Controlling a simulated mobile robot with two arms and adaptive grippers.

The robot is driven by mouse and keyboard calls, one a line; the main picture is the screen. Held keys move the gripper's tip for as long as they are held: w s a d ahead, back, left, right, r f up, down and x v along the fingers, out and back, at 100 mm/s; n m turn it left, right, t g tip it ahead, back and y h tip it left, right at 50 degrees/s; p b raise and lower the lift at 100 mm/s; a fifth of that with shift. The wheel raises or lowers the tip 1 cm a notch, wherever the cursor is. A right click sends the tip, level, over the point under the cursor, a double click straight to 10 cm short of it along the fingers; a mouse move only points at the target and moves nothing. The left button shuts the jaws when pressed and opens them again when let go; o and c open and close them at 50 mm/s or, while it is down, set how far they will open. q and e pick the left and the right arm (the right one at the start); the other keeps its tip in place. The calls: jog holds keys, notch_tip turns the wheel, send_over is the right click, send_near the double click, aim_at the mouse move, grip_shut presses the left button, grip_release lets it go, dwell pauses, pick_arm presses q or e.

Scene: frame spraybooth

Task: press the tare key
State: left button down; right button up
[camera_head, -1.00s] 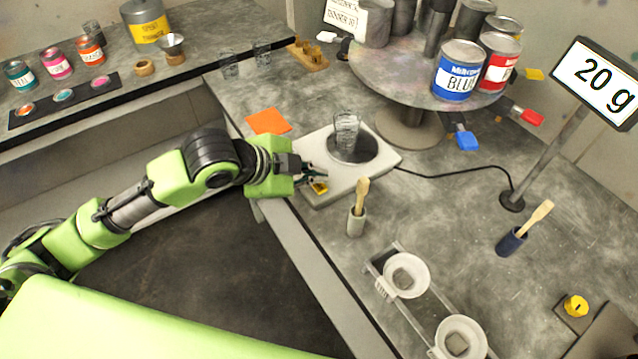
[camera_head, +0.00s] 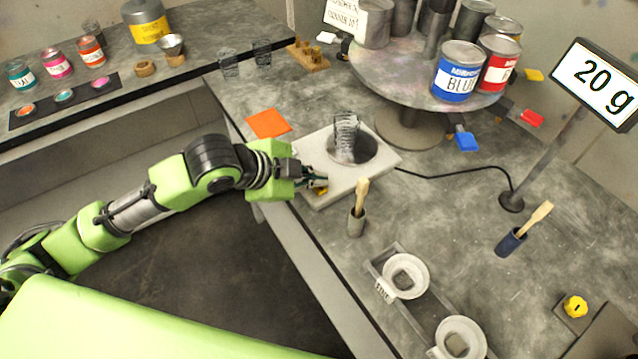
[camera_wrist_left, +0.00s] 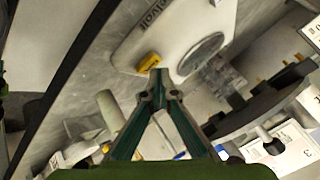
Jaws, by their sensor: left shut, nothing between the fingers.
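The white scale (camera_head: 372,176) stands on the bench with a clear glass (camera_head: 346,135) on its round dark pan. The yellow tare key (camera_head: 321,191) is at the scale's near left corner, partly covered by my fingers in the head view. My left gripper (camera_head: 324,182) is shut and empty, its tips right at the key. In the left wrist view the tips (camera_wrist_left: 159,74) overlap the lower edge of the yellow key (camera_wrist_left: 148,61); I cannot tell whether they touch it. The display (camera_head: 598,82) reads 20 g. My right gripper is not in view.
A grey holder with a wooden-handled tool (camera_head: 357,222) stands close in front of the scale. An orange square (camera_head: 268,123) lies to its left. A turntable with paint cans (camera_head: 407,82) stands behind it. A cable runs right from the scale.

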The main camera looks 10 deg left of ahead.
pick_arm(q)
jog(key=shift+f, duration=0.5)
dwell(0.6)
jog(key=shift+r, duration=0.1)
jog(key=shift+r+p, duration=0.85)
jog(key=shift+p, duration=0.25)
notch_tip(320, 180, up, 5)
jog(key=p, duration=0.5)
jog(key=shift+p, duration=0.4)
